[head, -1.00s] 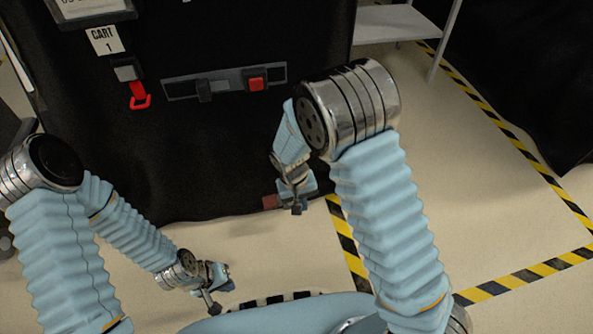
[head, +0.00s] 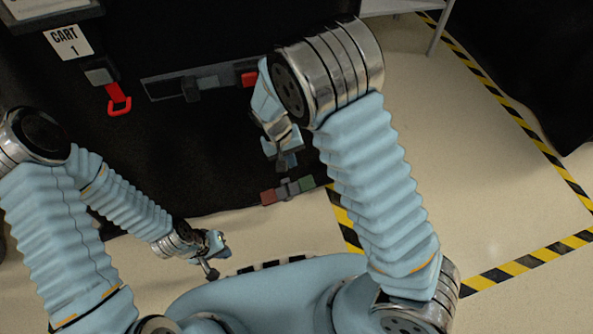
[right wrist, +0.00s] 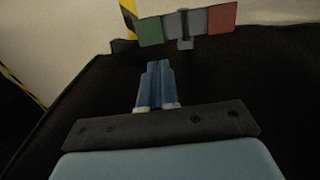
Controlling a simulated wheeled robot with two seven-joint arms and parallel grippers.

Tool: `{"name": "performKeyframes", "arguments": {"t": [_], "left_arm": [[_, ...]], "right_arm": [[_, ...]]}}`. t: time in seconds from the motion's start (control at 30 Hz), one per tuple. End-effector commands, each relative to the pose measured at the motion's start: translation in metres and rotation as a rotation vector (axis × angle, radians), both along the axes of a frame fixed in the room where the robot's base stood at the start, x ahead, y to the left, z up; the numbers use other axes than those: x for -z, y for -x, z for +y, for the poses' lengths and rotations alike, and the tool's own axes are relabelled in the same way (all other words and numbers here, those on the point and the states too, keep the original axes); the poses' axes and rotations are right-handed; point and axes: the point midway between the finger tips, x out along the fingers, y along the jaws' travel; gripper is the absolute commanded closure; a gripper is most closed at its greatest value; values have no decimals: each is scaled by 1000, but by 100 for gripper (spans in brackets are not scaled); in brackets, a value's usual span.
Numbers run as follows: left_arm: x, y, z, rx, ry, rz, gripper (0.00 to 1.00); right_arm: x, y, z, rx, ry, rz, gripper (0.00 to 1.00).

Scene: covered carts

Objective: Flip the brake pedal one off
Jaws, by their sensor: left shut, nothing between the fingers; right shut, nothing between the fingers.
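The brake pedal (head: 287,190) is a low bar at the foot of the black covered cart. In the head view its red end is left, its grey middle is centred and its green end is right. In the right wrist view the pedal (right wrist: 188,25) lies beyond the fingertips, green left and red right, with a small grey stub at its middle. My right gripper (head: 287,163) is shut and empty, pictured just above the pedal; its fingers (right wrist: 157,66) appear apart from it. My left gripper (head: 212,272) is shut and empty, low at left, away from the pedal.
The cart's black cover (head: 170,150) fills the back left, with a "CART 1" label (head: 68,40), a red hook (head: 118,100) and a grey panel with a slider (head: 190,88). A shelf (head: 435,30) stands behind.

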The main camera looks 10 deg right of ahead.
Motion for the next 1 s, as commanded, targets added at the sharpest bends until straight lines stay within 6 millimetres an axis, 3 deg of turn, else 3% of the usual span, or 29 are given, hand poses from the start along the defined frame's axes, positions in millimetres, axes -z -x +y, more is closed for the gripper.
{"name": "performKeyframes", "arguments": {"t": [0.53,0.7,1.0], "left_arm": [[22,-1,0,-2,-1,-3,100],[24,-1,0,-3,-1,-4,100],[24,-1,0,-3,-1,-4,100]], "right_arm": [[84,0,-19,1,1,3,100],[95,0,-22,0,1,2,100],[96,-1,-22,0,0,1,100]]}}
